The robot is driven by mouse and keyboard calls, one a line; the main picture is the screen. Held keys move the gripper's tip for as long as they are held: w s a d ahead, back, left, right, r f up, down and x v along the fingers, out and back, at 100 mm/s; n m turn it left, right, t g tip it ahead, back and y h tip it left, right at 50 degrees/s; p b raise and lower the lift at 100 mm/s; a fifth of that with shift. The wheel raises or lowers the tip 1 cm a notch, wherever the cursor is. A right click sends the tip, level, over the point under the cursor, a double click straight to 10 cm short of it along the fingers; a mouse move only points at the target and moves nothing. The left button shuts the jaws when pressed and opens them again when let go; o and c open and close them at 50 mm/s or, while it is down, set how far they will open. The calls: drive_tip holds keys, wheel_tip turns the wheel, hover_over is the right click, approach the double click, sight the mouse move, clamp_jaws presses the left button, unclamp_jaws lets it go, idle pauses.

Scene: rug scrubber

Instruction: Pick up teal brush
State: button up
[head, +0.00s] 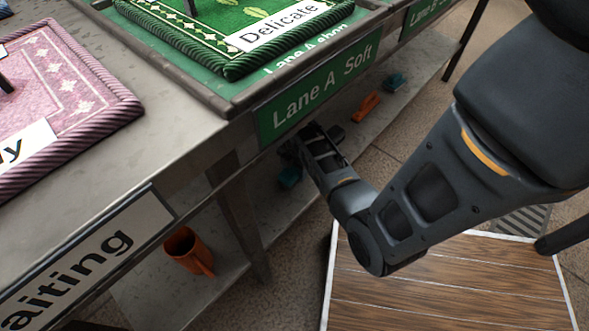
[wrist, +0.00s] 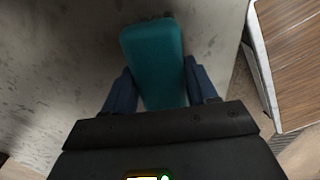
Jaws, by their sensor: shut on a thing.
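In the wrist view the teal brush (wrist: 153,50) is a rounded teal block between the two dark blue fingers of my gripper (wrist: 159,80). My gripper is shut on it, with a finger on each side. In the head view my gripper (head: 297,150) reaches under the edge of the table, below the "Lane A Soft" sign. A bit of the held teal brush (head: 290,177) shows just below it, over the lower shelf. The rest of the brush is hidden by the gripper. Whether it touches the shelf I cannot tell.
The lower shelf (head: 245,200) also holds an orange brush-like thing (head: 366,106), another teal thing (head: 396,82) and an orange container (head: 189,251). Above are a green sign (head: 318,90), a green rug (head: 225,45) and a pink rug (head: 75,75). A wood-topped platform (head: 450,285) stands at right.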

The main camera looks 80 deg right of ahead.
wheel_tip(320, 180, up, 4)
drive_tip(key=shift+r+p, duration=0.2)
drive_tip(key=shift+p, duration=1.05)
drive_tip(key=s+d+r+p, duration=0.3)
drive_tip(key=s+d+r, duration=0.3)
drive_tip(key=s, duration=0.3)
drive_tip(key=shift+d+r, duration=0.25)
drive_tip(key=shift+d, duration=0.45)
drive_tip(key=o, duration=0.6)
drive_tip(key=c, duration=0.7)
